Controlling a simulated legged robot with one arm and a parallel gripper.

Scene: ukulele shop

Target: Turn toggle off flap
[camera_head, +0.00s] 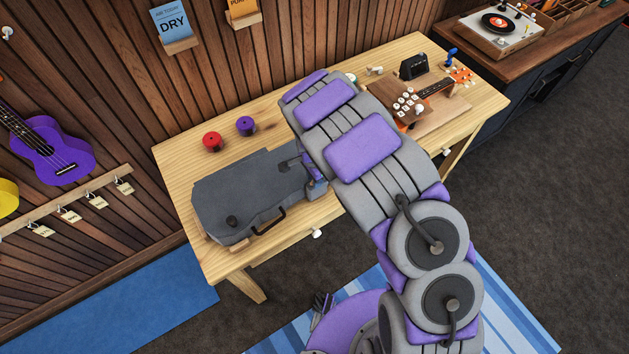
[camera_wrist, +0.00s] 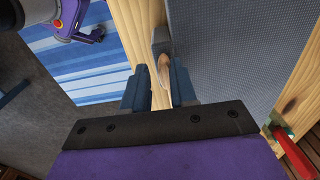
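My gripper (camera_head: 292,163) is at the case's right end, partly hidden by my arm. In the wrist view the case's grey woven surface (camera_wrist: 240,50) fills the right side. A small tan oval piece, seemingly the toggle (camera_wrist: 163,70), shows by a grey tab, seemingly the flap (camera_wrist: 160,38). My gripper's fingers (camera_wrist: 158,80) are apart; the toggle lies between them, closer to the right finger. Contact is unclear.
A red spool (camera_head: 212,141) and a purple spool (camera_head: 246,125) stand behind the case. A red object (camera_wrist: 290,145) is at the lower right in the wrist view.

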